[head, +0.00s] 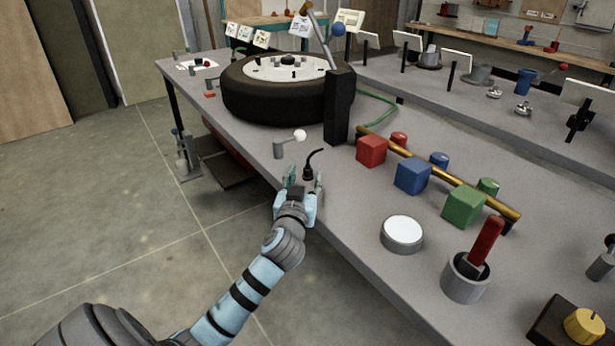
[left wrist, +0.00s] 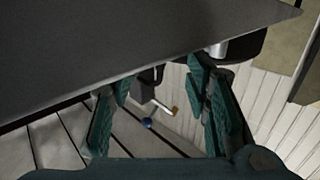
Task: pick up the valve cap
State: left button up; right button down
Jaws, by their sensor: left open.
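My left gripper (head: 304,182) is open at the table's near edge, its two teal fingers apart. A small black piece with a thin curved stem (head: 309,170) stands on the table at the fingertips. It may be the valve cap, but I cannot tell for sure. In the left wrist view the fingers of my left gripper (left wrist: 165,85) are spread, with a small dark thing (left wrist: 158,73) showing beyond and between them. Nothing is seen gripped. My right gripper is not in view.
The grey table (head: 345,215) holds a tyre (head: 245,100), a black post (head: 338,108) and a grey holder with a white ball (head: 299,136) close by. To the right are red (head: 371,151), blue (head: 412,176) and green (head: 463,207) blocks and a white-topped disc (head: 402,232).

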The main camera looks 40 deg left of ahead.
aim_at(307, 171)
pick_arm(q)
jog(key=x, duration=0.3)
jog(key=shift+f, duration=0.15)
jog(key=shift+c, duration=1)
grip_shut()
